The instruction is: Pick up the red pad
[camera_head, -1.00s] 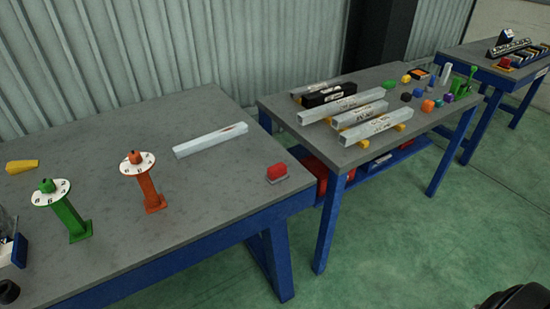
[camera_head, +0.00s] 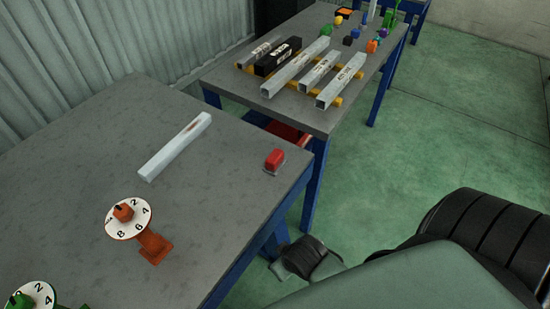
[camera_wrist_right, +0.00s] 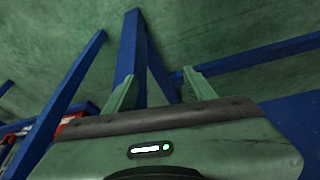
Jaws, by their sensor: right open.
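The red pad (camera_head: 274,158) is a small red block on a grey base, lying near the right edge of the near table (camera_head: 225,150) in the head view. My right arm comes in from the right, below and beside that edge. My right gripper (camera_wrist_right: 158,76) shows in the right wrist view with its two green fingers spread and nothing between them. It faces blue table legs and the green floor. The red pad is not visible in the wrist view. My left gripper is in neither current view.
A pale bar (camera_head: 175,147) lies left of the pad. An orange stand with a numbered dial (camera_head: 145,232) is nearer, with a green one at the lower left. A second table (camera_head: 228,80) holds metal bars and small coloured objects. Open floor (camera_head: 450,130) lies right.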

